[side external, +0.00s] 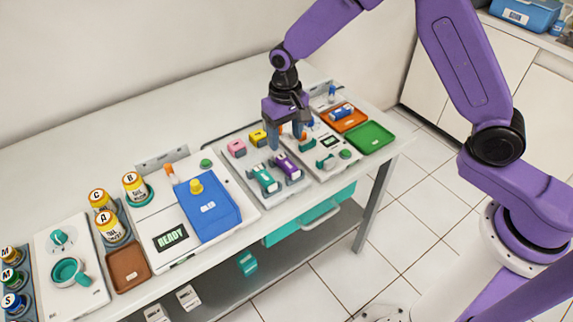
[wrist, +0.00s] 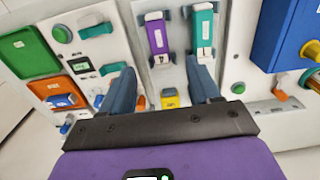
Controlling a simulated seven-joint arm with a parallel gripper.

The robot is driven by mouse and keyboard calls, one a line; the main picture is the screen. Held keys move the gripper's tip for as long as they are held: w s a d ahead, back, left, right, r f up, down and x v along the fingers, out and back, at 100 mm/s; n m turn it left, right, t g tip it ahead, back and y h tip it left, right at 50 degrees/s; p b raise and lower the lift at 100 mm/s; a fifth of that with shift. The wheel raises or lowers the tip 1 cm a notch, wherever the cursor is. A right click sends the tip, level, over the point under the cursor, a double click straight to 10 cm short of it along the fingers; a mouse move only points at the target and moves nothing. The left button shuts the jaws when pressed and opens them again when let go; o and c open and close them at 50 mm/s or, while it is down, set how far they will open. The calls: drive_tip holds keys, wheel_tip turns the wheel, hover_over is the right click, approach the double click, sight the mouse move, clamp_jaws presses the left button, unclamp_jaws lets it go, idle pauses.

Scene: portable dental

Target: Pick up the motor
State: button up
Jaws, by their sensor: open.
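No part is labelled as the motor, so I cannot tell for sure which one it is. A purple-and-white unit (side external: 287,167) and a teal-and-white unit (side external: 266,180) lie side by side on a pale tray (side external: 292,195). In the wrist view the purple unit (wrist: 157,38) and teal unit (wrist: 204,30) lie beyond my fingertips. A small blue-and-white part (side external: 341,111) sits in an orange tray (side external: 352,120). My gripper (side external: 286,140) is open and empty, pointing down above the pale tray's back right. In the wrist view a yellow block (wrist: 170,98) shows between its fingers (wrist: 161,66).
A pink block (side external: 236,148) stands on the pale tray's back left. A station with a small display (side external: 331,141) and a green tray (side external: 370,137) are to the right. A blue box (side external: 208,208) and bottles (side external: 136,188) stand left. The table's back strip is clear.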

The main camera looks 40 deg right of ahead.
sight(287, 162)
drive_tip(key=shift+s+f, duration=0.1)
drive_tip(key=shift+f, duration=4)
clamp_jaws()
